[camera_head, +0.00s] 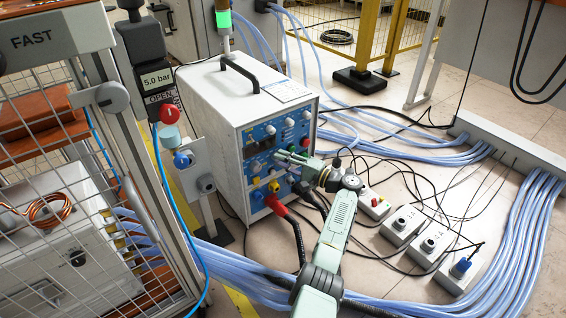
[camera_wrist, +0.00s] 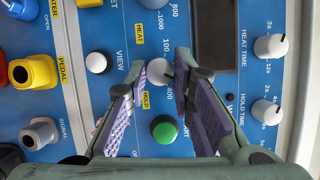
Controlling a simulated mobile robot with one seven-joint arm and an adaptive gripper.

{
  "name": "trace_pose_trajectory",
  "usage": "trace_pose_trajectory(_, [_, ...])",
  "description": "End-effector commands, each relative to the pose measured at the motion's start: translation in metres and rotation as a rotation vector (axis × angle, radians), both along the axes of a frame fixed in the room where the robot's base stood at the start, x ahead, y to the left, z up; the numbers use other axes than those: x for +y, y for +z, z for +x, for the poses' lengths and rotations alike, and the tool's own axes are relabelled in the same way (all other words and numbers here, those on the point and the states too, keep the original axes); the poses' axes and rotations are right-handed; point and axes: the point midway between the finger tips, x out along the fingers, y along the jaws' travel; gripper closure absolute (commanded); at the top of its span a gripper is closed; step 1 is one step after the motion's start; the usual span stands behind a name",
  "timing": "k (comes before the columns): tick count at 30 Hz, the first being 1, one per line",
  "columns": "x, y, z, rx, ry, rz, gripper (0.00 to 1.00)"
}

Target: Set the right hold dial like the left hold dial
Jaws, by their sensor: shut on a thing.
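My gripper (camera_head: 287,157) reaches the blue front panel of the white heater box (camera_head: 225,90). In the wrist view the purple-padded fingers of my gripper (camera_wrist: 161,75) are closed around the white knob (camera_wrist: 159,71) beside the HOLD label, with 100 and 400 on its scale. The panel's writing is turned sideways there. Another white dial, HOLD TIME (camera_wrist: 266,111), stands clear of the fingers at the right. A dark mark on it points roughly right, near the 2s marking. The gripped knob's exact setting is hard to read.
The HEAT TIME dial (camera_wrist: 271,46), a green button (camera_wrist: 164,129), a white VIEW knob (camera_wrist: 97,62) and a yellow PEDAL plug (camera_wrist: 35,71) surround the fingers. In the head view a red connector (camera_head: 274,203) with a black cable hangs below. Blue hoses (camera_head: 440,150) cross the floor.

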Motion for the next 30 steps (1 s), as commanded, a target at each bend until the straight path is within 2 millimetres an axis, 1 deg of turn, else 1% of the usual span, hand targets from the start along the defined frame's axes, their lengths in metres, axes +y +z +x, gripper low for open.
trace_pose_trajectory(9, [0.0010,-0.0018,0.0012,0.177,-0.004,0.244,1.00])
trace_pose_trajectory(18, [0.0018,-0.0026,0.0006,0.317,-0.005,0.436,1.00])
trace_pose_trajectory(24, [0.0019,-0.0037,0.0005,0.379,-0.006,0.519,1.00])
trace_pose_trajectory(30, [0.0020,-0.0044,0.0003,0.412,-0.006,0.567,1.00])
